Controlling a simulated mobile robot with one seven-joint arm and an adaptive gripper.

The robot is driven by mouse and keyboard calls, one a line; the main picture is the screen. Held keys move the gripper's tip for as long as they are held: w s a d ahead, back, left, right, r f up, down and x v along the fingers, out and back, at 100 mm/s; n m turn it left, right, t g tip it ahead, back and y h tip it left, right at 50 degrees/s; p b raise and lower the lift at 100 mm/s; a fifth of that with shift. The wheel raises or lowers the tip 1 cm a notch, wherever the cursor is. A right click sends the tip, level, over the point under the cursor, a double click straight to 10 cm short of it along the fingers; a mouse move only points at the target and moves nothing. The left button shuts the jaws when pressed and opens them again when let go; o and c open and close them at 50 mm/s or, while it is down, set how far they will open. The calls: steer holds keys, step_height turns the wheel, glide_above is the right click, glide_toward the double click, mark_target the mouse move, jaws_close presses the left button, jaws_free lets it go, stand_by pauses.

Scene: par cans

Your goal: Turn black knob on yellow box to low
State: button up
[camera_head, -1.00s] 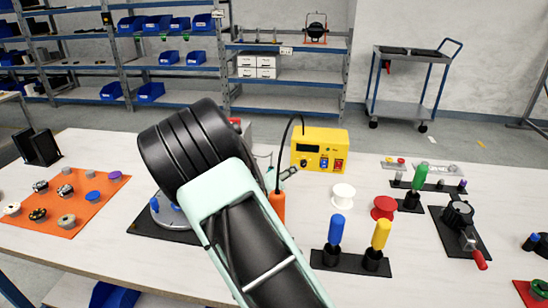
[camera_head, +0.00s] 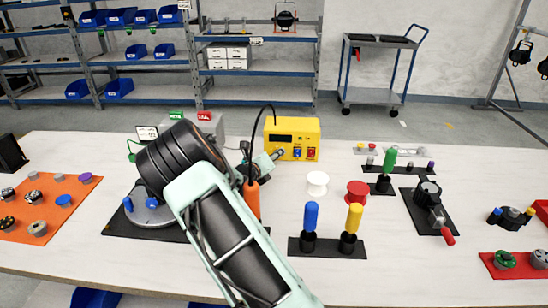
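The yellow box (camera_head: 307,130) stands at the back middle of the table, with a dark display, a blue switch and a red switch on its front. My gripper (camera_head: 276,156) is at the left lower part of that front, small and seen from behind. It covers the area around the black knob, so I cannot make out the knob or its pointer. The fingertips look very close to the box face; whether they touch the knob or are closed on it is unclear.
An orange-handled tool (camera_head: 252,197) with an arching black cable stands just left of the box, close to my arm. A white spool (camera_head: 317,183) and a red spool (camera_head: 357,192) stand in front. Blue and yellow handles (camera_head: 311,216) stand on a black plate nearer.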

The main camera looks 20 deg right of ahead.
jaws_close()
steer(key=shift+a+f+n+h+b, duration=0.1)
steer(key=shift+f+n+h+b, duration=0.25)
steer(key=shift+n+h+b, duration=0.75)
steer(key=shift+n+b, duration=0.3)
steer(key=shift+b, duration=0.7)
steer(key=shift+r+n, duration=0.15)
steer(key=shift+n, duration=0.15)
jaws_free()
steer(key=v, duration=1.2)
steer(key=shift+s, duration=0.1)
